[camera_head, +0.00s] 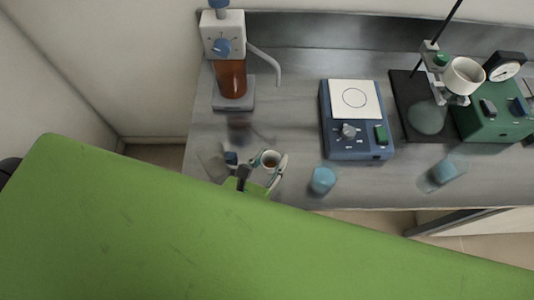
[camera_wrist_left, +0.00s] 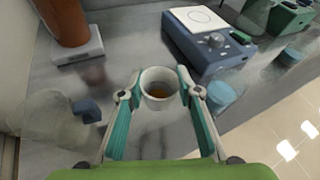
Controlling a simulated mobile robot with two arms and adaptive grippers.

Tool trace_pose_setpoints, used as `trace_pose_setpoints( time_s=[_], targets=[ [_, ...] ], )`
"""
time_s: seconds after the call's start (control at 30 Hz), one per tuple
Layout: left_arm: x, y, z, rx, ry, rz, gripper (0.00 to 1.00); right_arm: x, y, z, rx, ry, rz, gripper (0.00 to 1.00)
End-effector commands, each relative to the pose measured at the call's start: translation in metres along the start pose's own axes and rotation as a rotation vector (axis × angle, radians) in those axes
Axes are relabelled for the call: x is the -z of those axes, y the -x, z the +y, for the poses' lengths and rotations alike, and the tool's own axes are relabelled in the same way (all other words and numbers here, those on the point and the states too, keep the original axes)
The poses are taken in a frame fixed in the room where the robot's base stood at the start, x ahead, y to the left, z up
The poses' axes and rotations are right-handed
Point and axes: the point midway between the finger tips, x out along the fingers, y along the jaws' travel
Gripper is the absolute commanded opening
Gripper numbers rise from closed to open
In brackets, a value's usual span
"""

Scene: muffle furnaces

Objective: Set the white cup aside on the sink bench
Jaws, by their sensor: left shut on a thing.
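A small white cup (camera_head: 270,158) with something brownish inside stands upright near the front left of the grey sink bench (camera_head: 300,120). My left gripper (camera_wrist_left: 158,88) is shut on the cup, with one finger on each side of it, as the left wrist view shows for the white cup (camera_wrist_left: 159,92). The cup is at or just above the bench top; I cannot tell whether its base touches. My green arm hides the front of the head view. The right gripper is not in view.
A dispenser bottle with brown liquid (camera_head: 231,78) stands behind the cup. A blue hotplate (camera_head: 357,140) and a blue-capped container (camera_head: 322,180) are to its right. A second white cup (camera_head: 463,76) sits on a stand at the right, by a green device (camera_head: 487,122).

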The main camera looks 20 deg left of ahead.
Motion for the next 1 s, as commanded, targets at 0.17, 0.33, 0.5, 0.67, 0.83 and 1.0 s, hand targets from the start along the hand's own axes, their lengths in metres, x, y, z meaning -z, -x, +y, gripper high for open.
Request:
trace_pose_setpoints(
  time_s=[0.17,0.33,0.5,0.67,0.83,1.0],
  targets=[
    [0.021,-0.029,0.024,-0.002,-0.002,0.001,0.13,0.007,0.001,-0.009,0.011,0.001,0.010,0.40],
    [0.030,-0.042,0.033,0.000,-0.001,0.000,0.13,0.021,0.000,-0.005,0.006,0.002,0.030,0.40],
    [0.040,-0.054,0.044,-0.001,0.000,0.001,0.13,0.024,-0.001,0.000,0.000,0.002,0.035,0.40],
    [0.063,-0.062,0.046,-0.002,0.002,0.002,0.13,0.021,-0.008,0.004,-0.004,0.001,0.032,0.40],
    [0.065,-0.063,0.046,0.000,0.001,0.001,0.13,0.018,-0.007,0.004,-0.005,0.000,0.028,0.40],
    [0.066,-0.063,0.046,0.001,0.000,0.001,0.13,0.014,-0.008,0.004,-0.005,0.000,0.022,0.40]
  ],
)
